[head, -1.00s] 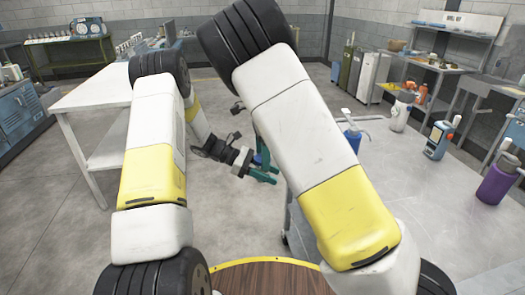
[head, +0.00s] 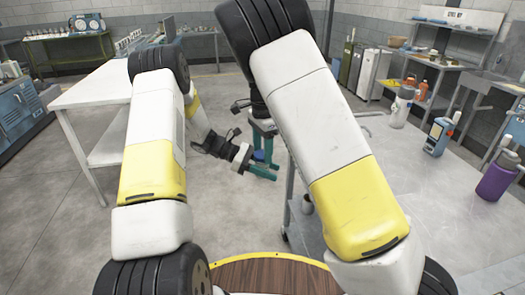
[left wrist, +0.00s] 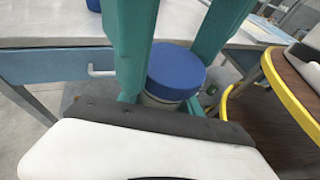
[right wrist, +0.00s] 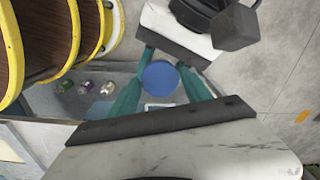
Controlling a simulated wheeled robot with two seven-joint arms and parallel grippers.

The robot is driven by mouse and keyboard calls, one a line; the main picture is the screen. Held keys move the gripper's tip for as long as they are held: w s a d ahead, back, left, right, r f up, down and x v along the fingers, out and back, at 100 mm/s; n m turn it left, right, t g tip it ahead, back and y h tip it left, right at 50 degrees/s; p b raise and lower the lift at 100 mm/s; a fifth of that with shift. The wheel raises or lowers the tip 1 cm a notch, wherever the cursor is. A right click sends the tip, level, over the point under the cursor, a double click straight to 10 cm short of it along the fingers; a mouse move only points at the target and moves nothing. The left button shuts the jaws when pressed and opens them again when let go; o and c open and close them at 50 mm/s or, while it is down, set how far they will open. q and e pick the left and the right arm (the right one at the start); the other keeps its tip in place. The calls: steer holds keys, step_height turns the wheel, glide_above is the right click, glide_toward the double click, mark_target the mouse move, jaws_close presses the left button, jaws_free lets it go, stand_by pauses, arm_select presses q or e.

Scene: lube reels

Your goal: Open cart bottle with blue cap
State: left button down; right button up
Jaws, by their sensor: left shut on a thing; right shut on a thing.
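The bottle with the blue cap (head: 259,155) is held off the floor, left of the cart (head: 440,215) in the head view. My left gripper (head: 262,168) is shut around its body below the cap. The cap (left wrist: 176,71) is near the camera in the left wrist view; most of the pale bottle body is hidden. My right gripper (head: 264,133) comes down from above, its teal fingers on both sides of the cap. The cap's round top (right wrist: 160,78) lies between the fingers in the right wrist view. I cannot see whether the cap has turned.
On the cart stand a white bottle (head: 402,107), a blue-grey container (head: 438,135) and a purple bottle (head: 496,177). My right arm covers the cart's near left part. A white table (head: 90,93) stands at the left. The floor between is open.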

steer(key=o, duration=1.5)
steer(key=shift+o, duration=0.2)
steer(key=shift+a+r, duration=0.1)
steer(key=shift+r, duration=0.05)
steer(key=shift+r, duration=0.3)
step_height(320, 180, up, 4)
steer(key=shift+f, duration=0.1)
steer(key=shift+c, duration=0.2)
step_height(320, 180, up, 3)
steer(key=m, duration=0.3)
steer(key=shift+f, duration=3.85)
